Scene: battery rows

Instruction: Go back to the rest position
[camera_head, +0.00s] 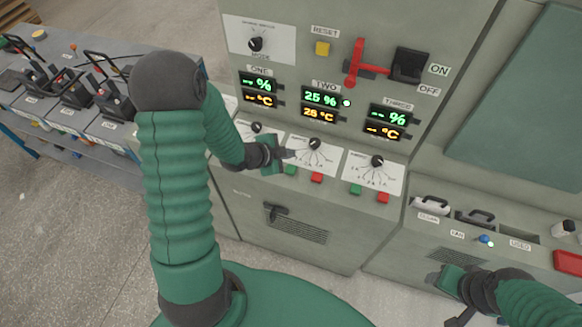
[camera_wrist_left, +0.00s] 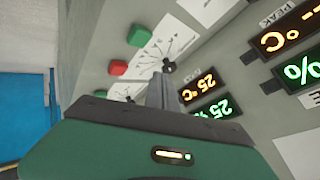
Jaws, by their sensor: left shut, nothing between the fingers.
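My left gripper (camera_head: 288,153) is shut and empty, in front of the control panel (camera_head: 330,215) by the middle dial plate under the TWO display. In the left wrist view its closed fingertips (camera_wrist_left: 165,82) are close to a black dial knob (camera_wrist_left: 168,66); I cannot tell whether they touch. The knob (camera_head: 315,143) also shows in the head view. My right gripper (camera_head: 455,297) is at the lower right, in front of the cabinet; its fingers are too unclear to judge.
A red lever (camera_head: 357,65) stands beside the ON/OFF switch. A battery bay (camera_head: 470,222) is at the right. A bench (camera_head: 75,125) with several devices is at the left.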

